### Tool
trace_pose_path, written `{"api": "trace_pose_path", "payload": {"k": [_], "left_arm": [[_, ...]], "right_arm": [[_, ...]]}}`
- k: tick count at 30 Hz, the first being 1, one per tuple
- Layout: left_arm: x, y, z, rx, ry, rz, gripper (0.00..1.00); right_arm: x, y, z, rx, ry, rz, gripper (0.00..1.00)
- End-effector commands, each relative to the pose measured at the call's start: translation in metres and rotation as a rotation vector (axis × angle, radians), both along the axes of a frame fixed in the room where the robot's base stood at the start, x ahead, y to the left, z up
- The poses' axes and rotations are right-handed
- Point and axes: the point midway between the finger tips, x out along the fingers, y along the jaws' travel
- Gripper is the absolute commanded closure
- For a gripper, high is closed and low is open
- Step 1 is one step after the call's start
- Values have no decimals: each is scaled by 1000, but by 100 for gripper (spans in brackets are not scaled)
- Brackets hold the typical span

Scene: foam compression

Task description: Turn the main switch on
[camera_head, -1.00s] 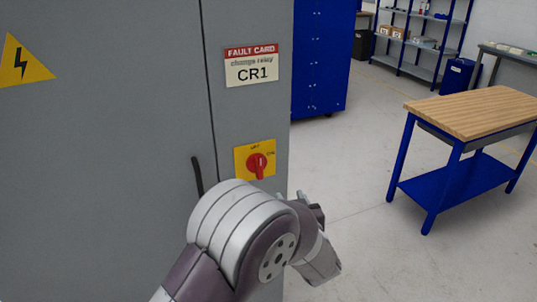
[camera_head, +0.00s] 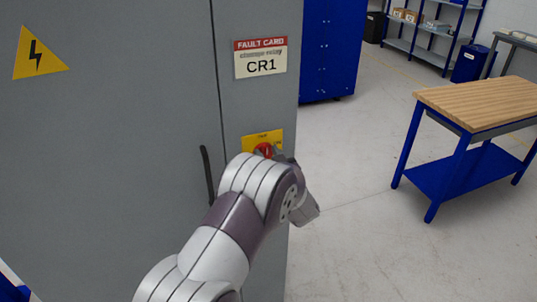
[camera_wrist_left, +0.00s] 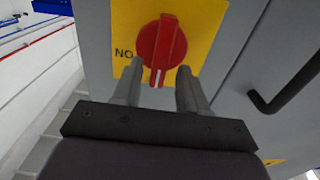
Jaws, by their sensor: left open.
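In the head view the knob (camera_head: 264,150) shows only in part, because my left arm and gripper (camera_head: 277,157) cover the plate's lower part. My right gripper is not in view.
The grey cabinet (camera_head: 120,130) carries a black handle (camera_head: 207,175) left of the switch, a fault card (camera_head: 260,57) reading CR1 above it and a warning triangle (camera_head: 38,57). A wood-topped blue workbench (camera_head: 485,104) stands at right. The floor between is clear.

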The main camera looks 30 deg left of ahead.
Motion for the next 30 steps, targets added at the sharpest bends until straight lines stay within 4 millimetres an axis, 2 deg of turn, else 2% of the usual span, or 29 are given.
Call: {"api": "trace_pose_path", "payload": {"k": [2, 3, 6, 19, 30], "left_arm": [[0, 0, 0, 0, 0, 0, 57], [0, 0, 0, 0, 0, 0, 70], [0, -1, 0, 0, 0, 0, 100], [1, -1, 1, 37, 47, -1, 100], [5, -5, 2, 224, 267, -1, 100]], "right_arm": [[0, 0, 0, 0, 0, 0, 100], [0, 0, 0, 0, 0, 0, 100], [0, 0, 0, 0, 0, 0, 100], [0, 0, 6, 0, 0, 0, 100], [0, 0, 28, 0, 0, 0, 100]]}}
